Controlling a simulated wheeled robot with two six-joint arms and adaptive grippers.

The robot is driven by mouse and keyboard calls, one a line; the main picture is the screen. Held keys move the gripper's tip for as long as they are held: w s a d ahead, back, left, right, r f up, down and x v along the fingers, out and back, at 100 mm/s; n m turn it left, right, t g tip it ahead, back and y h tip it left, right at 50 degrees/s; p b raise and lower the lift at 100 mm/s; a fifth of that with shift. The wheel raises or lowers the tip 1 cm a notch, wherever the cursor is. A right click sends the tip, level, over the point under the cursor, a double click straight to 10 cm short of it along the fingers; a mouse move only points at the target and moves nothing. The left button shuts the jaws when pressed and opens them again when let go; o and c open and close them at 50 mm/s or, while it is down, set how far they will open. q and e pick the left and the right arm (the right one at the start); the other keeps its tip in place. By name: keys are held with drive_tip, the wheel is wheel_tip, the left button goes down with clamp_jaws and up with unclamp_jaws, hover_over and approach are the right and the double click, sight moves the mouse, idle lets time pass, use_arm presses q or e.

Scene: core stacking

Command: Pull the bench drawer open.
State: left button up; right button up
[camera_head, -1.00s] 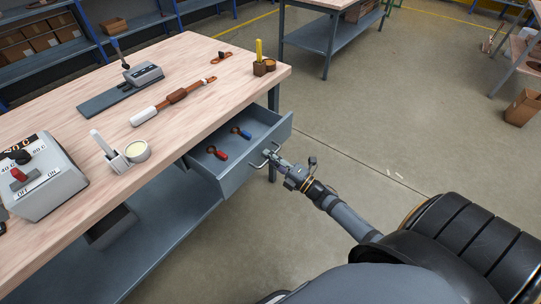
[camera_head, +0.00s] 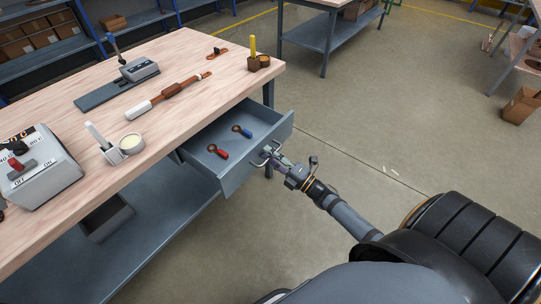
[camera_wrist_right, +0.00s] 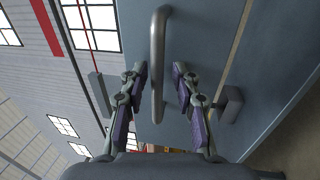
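The bench drawer (camera_head: 236,176) is grey and stands pulled out from under the right end of the wooden-topped bench (camera_head: 190,60). A red-handled tool (camera_head: 218,152) and a blue-handled tool (camera_head: 243,131) lie inside it. Its bar handle (camera_head: 265,158) is on the outer face. My right gripper (camera_head: 273,156) is at this handle. In the right wrist view, the handle (camera_wrist_right: 158,60) passes between the fingers of my right gripper (camera_wrist_right: 160,82), which are drawn in around it; firm contact on both sides is hard to see. My left gripper is not in view.
The bench top holds a grey switch box (camera_head: 40,170), a cup holder (camera_head: 128,146), a brown strap tool (camera_head: 178,92) and a small brown holder (camera_head: 258,62). Open floor (camera_head: 370,125) lies right of the drawer. Another bench (camera_head: 325,35) stands behind.

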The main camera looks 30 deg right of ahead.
drive_tip(key=shift+s+d, duration=0.1)
drive_tip(key=shift+s, duration=0.15)
drive_tip(key=v, duration=1.1)
drive_tip(key=shift+s, duration=0.2)
drive_tip(key=shift+d+f, duration=0.1)
drive_tip(key=shift+d, duration=0.05)
